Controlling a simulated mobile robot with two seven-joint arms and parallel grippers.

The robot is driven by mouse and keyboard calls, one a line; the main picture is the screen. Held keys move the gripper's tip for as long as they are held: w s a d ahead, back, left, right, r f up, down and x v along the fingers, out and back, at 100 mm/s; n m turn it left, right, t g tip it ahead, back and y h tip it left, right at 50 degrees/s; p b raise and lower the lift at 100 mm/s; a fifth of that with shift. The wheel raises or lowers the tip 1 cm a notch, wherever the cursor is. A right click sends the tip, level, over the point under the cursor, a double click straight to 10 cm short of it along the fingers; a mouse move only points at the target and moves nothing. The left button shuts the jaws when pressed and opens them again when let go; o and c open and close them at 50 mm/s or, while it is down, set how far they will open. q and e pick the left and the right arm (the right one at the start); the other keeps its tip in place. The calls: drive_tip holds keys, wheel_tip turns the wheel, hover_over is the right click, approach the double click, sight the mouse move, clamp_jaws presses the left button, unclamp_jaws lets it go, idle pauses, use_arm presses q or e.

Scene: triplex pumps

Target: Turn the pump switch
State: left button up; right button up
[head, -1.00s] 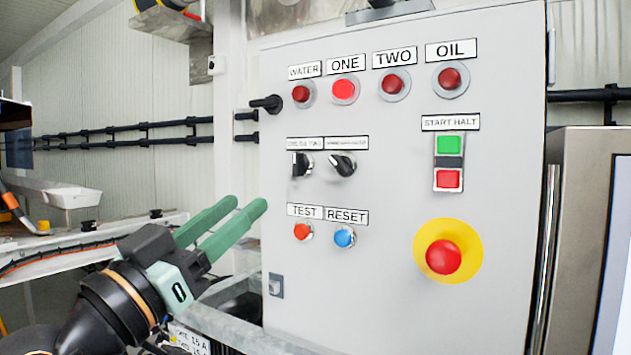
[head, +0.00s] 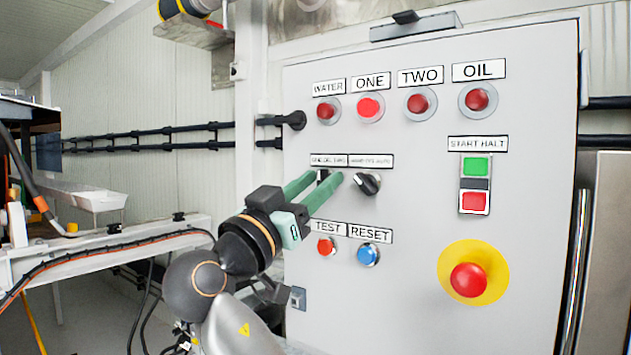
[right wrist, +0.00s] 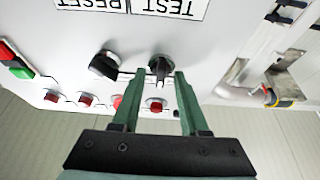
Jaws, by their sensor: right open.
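The grey control panel (head: 420,210) carries two black rotary switches in its middle row. The left switch (head: 322,176) is mostly hidden by my right gripper in the head view. In the right wrist view this switch (right wrist: 160,68) shows between the fingertips, its lever pointing roughly along the fingers. My right gripper (head: 328,177) is open, with one finger on each side of the switch; I cannot tell whether they touch it. It also shows in the right wrist view (right wrist: 159,76). The other switch (head: 368,183) sits just right of the fingers, turned at a slant. My left gripper is not in view.
Red lamps run along the top; lamp ONE (head: 370,107) looks brighter. The orange TEST button (head: 326,246) and blue RESET button (head: 368,254) sit below the gripper. The emergency stop (head: 468,281) and START HALT buttons (head: 475,184) are to the right.

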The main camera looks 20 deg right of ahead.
clamp_jaws()
idle(0.6)
